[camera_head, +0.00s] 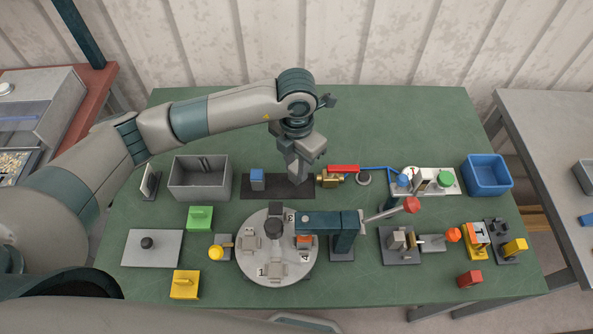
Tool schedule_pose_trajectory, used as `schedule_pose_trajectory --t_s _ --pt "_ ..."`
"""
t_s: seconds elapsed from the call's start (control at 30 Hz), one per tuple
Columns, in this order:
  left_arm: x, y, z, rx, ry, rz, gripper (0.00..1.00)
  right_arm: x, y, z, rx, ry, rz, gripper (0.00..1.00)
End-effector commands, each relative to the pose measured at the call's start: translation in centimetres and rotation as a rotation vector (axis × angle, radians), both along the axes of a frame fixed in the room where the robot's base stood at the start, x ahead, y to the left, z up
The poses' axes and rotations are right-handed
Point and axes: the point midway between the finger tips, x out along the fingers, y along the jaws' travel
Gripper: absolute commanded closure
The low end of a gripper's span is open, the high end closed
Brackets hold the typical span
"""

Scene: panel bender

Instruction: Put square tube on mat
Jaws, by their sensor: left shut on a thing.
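The dark mat (231,188) lies at the back middle of the green table, right of the grey bin. My left gripper (297,178) reaches down over the right part of the mat. It is shut on a small grey piece, which I take for the square tube; the fingers mostly hide it, and I cannot tell whether it touches the mat. A small blue block (257,179) stands on the mat to the left of the gripper. My right gripper is not in view.
A brass valve with a red handle (343,169) stands close right of the gripper. The grey bin (180,188) is left of the mat. A round turntable (256,265) with a dark teal press (343,240) stands in front. A blue bin (488,187) is far right. The table's back is clear.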

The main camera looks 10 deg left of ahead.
Motion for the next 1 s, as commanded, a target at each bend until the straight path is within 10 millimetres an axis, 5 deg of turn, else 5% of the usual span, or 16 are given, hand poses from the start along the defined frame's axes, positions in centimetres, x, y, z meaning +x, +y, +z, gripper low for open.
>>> schedule_pose_trajectory --t_s 0.23,0.7,0.73,0.8,1.0 --pt "0.0 0.0 -2.6 0.001 0.002 0.001 1.0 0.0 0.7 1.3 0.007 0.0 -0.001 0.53" --pt "0.0 0.0 -3.4 0.001 -0.001 0.0 1.0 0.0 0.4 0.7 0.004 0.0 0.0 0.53" --pt "0.0 0.0 -3.3 0.001 -0.001 0.0 0.71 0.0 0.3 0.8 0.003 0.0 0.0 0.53" --pt "0.0 0.0 -3.2 0.001 -0.001 0.0 0.57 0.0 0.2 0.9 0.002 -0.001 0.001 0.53" --pt "0.0 0.0 -3.2 0.001 -0.001 0.0 0.57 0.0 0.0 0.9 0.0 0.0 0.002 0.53"
